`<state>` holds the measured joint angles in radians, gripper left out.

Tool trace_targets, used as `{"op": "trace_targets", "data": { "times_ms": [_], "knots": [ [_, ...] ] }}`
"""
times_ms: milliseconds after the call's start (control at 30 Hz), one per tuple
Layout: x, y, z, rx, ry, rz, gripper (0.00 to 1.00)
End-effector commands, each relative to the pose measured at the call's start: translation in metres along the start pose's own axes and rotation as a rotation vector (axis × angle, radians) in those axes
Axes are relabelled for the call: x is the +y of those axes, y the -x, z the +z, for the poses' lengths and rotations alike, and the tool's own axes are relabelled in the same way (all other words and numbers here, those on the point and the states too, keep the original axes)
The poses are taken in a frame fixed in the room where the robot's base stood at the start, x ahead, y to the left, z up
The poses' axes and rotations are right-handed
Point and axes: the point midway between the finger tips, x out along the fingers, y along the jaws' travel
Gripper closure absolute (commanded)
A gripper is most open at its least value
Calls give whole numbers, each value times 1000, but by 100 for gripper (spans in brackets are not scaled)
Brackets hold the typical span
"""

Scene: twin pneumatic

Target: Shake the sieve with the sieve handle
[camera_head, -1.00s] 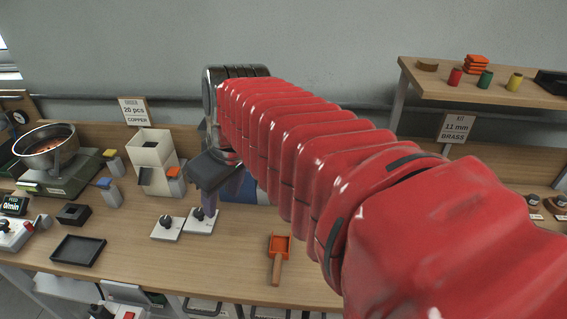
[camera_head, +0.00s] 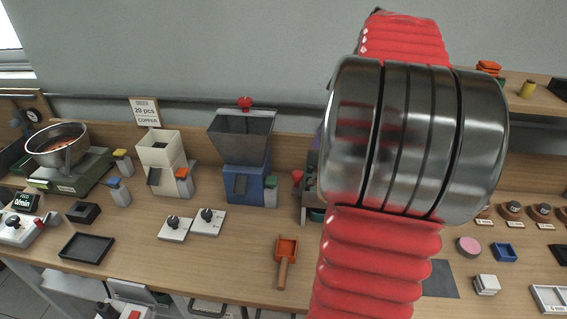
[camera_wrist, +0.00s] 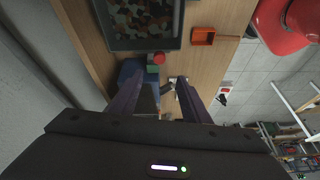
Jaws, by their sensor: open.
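The sieve shows in the wrist view as a dark rectangular tray (camera_wrist: 186,12) holding many small mixed pieces. A red round knob, seemingly the sieve handle (camera_wrist: 158,57), sticks out from the tray's near side. In the head view the red knob (camera_head: 298,177) shows just left of my arm, and only a grey left edge of the sieve unit (camera_head: 310,196) is visible. My gripper (camera_wrist: 158,77) is open and empty, its two dark fingers spread to either side of the knob's line. The knob appears beyond the fingertips; contact is not visible. My arm hides the gripper in the head view.
A blue machine with a grey hopper (camera_head: 243,150) and red top knob stands left of the sieve. An orange scoop (camera_head: 286,250) lies at the table front. A white hopper (camera_head: 160,152), control knobs (camera_head: 207,220) and a black tray (camera_head: 87,247) stand further left.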

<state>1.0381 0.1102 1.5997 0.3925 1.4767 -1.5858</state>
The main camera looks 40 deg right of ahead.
Motion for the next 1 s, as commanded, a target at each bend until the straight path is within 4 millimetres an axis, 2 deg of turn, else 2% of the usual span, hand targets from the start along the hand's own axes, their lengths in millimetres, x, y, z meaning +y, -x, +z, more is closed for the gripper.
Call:
{"op": "trace_targets", "data": {
  "times_ms": [367,533,667,1000],
  "knots": [
    [2,1,3,3,5,-2,57],
    [2,-6,3,3,5,-2,57],
    [2,-19,3,3,5,-3,57],
    [1,-70,2,2,6,-5,57]
  ]
}}
